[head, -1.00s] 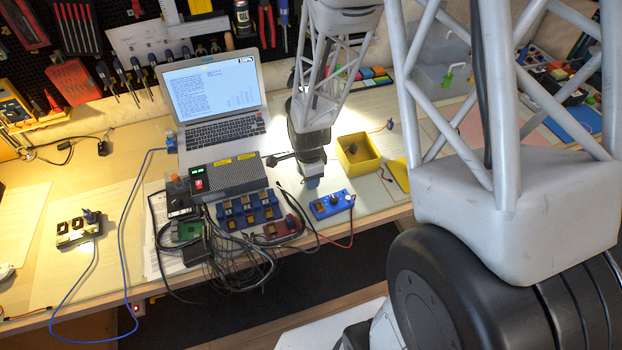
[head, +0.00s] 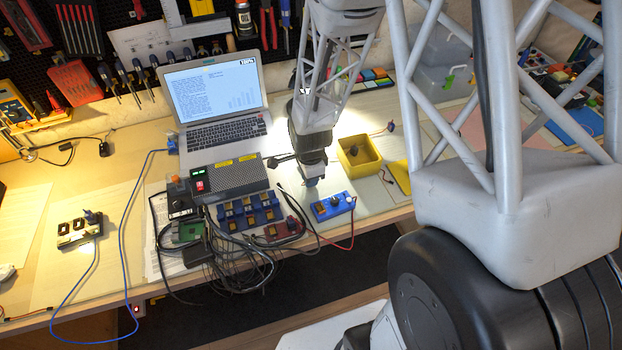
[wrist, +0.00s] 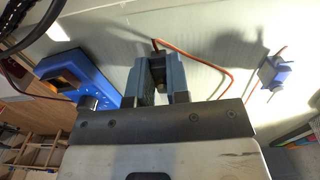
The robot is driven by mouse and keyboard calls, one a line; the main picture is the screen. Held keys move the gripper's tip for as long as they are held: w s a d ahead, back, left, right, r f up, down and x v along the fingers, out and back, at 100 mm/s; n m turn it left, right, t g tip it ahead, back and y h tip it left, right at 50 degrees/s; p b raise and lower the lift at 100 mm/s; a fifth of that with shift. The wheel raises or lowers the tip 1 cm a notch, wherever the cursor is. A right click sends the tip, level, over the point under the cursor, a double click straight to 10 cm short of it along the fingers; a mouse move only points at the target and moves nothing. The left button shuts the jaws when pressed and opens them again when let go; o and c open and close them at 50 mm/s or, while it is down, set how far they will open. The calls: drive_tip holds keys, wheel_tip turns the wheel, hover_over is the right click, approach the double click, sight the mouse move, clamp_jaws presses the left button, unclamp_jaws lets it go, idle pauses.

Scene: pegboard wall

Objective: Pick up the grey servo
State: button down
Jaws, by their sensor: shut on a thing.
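In the wrist view, the jaws of my gripper (wrist: 160,82) are shut on a dark grey body, the grey servo (wrist: 158,64). Most of it is hidden between the fingers. An orange-brown cable runs from its far end and loops to the right over the pale surface. In the head view, my gripper (head: 312,181) points down close above the bench, between the blue module and the yellow bin. The servo is too small and hidden to make out there.
A blue module (head: 332,207) with a knob lies just in front of my gripper, also on the left in the wrist view (wrist: 75,75). A blue servo (wrist: 276,72) lies to the right. A yellow bin (head: 360,168), grey power supply (head: 236,178) and laptop (head: 215,137) stand nearby.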

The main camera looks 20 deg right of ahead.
drive_tip(key=shift+r, duration=0.15)
drive_tip(key=shift+r, duration=0.8)
drive_tip(key=shift+s+r, duration=0.15)
drive_tip(key=shift+r, duration=0.75)
drive_tip(key=s, duration=0.5)
drive_tip(key=s+r, duration=0.1)
drive_tip(key=s, duration=0.9)
drive_tip(key=shift+s+a+r, duration=0.15)
drive_tip(key=shift+s+a, duration=0.1)
drive_tip(key=shift+s, duration=0.1)
drive_tip(key=shift+w, duration=0.1)
